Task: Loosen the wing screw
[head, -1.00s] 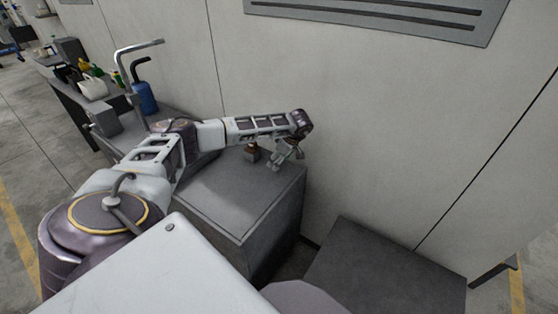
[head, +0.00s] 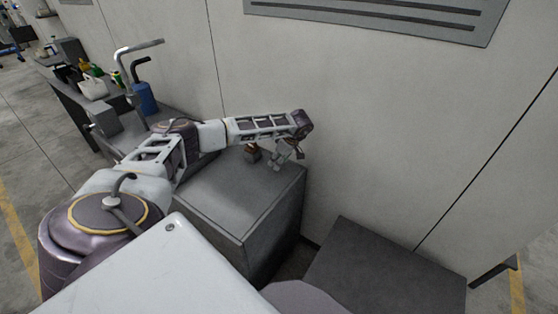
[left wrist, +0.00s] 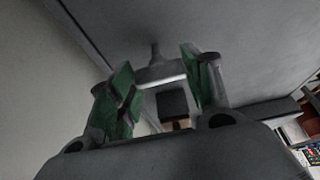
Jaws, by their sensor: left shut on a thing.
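My left gripper (head: 276,163) is low over the far right part of the grey cabinet top (head: 225,205). In the left wrist view its green-padded fingers (left wrist: 158,88) are closed on a pale grey piece (left wrist: 160,73) with a short upright stem, which I take for the wing screw. The fingers hide part of it. In the head view the screw is too small and covered to make out. A small brown block with a dark top (head: 252,153) stands just left of the gripper; it also shows between the fingers in the left wrist view (left wrist: 172,103). My right gripper is not in view.
A pale wall (head: 380,130) rises close behind the cabinet. A lower dark surface (head: 385,270) lies to the right. A bench at the left holds a blue bottle (head: 145,98), a white jug (head: 93,88) and other containers. The cabinet's front top is clear.

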